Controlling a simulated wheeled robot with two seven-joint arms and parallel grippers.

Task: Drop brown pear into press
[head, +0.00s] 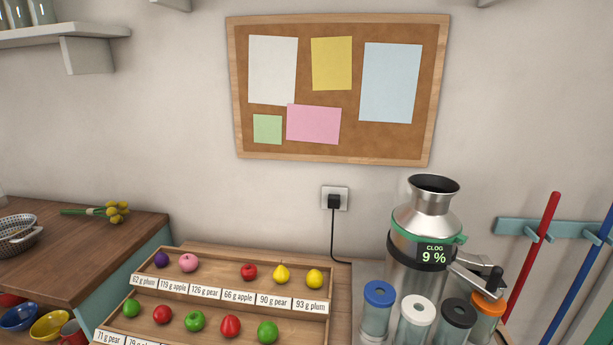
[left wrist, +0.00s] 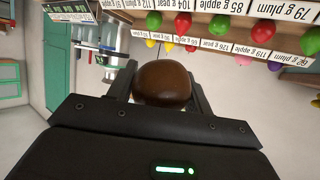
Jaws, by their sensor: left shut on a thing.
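In the left wrist view my left gripper (left wrist: 162,92) is shut on the brown pear (left wrist: 163,80), which looks round and dark brown between the two fingers. My left gripper is outside the head view. The press (head: 418,245) stands at the right in the head view. It is a steel body with a flared open mouth (head: 434,184) on top, a green band and a display reading "CLOG 9 %". My right gripper shows in neither view.
A tiered wooden fruit rack (head: 250,262) with labelled fruit stands left of the press. Several lidded jars, one with a blue lid (head: 379,294), stand in front of the press. A crank handle (head: 490,280) sticks out at its right. The space above its mouth is clear.

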